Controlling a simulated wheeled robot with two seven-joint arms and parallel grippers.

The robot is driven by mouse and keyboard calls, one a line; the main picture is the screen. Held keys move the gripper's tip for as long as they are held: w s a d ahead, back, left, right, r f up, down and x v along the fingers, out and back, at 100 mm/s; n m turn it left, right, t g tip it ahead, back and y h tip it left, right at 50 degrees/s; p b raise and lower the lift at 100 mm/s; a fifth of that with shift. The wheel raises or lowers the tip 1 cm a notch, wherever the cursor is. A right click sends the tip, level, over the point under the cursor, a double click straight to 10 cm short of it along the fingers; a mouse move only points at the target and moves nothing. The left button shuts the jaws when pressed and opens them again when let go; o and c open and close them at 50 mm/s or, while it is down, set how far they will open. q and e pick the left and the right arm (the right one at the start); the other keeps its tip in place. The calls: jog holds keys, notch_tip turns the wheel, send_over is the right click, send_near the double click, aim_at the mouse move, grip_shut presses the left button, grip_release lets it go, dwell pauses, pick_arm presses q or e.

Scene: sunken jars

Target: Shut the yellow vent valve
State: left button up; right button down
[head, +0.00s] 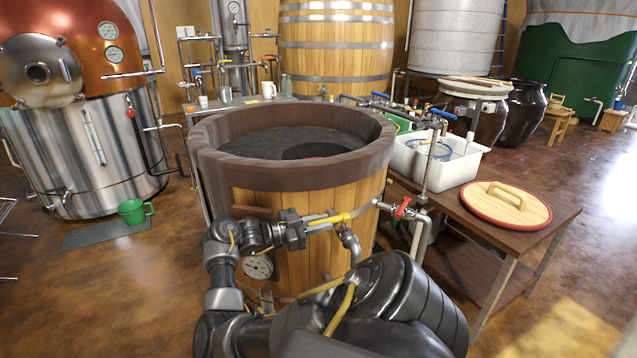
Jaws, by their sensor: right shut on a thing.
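The yellow vent valve (332,219) is a yellow lever on a short metal pipe at the front of the wooden tub (290,262). The lever lies roughly level, pointing left along the pipe. My right gripper (305,227) is at the lever's left end and is shut on it. The fingertips are small in the picture and partly hide that end. My left gripper is not in the head view.
A red valve handle (403,208) sits on a pipe just right of the yellow one. A pressure gauge (258,267) is below my right wrist. A brown table (460,240) stands right, with a round wooden lid (506,207) and white bins (455,168).

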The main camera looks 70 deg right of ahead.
jog(key=c, duration=1.3)
grip_release()
jog(key=shift+d+r, duration=0.15)
jog(key=shift+c, duration=0.2)
jog(key=shift+o, duration=0.2)
jog(key=shift+w, duration=0.15)
jog(key=shift+w+a+f, duration=0.2)
jog(key=shift+w+a, duration=0.1)
jog(key=shift+a, duration=0.1)
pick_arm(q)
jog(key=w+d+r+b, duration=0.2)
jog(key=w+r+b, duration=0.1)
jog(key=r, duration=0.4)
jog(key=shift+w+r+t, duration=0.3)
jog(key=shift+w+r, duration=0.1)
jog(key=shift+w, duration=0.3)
pick_arm(e)
jog(key=v, duration=0.9)
jog(key=shift+w+a+r, duration=0.15)
jog(key=shift+w+a, duration=0.1)
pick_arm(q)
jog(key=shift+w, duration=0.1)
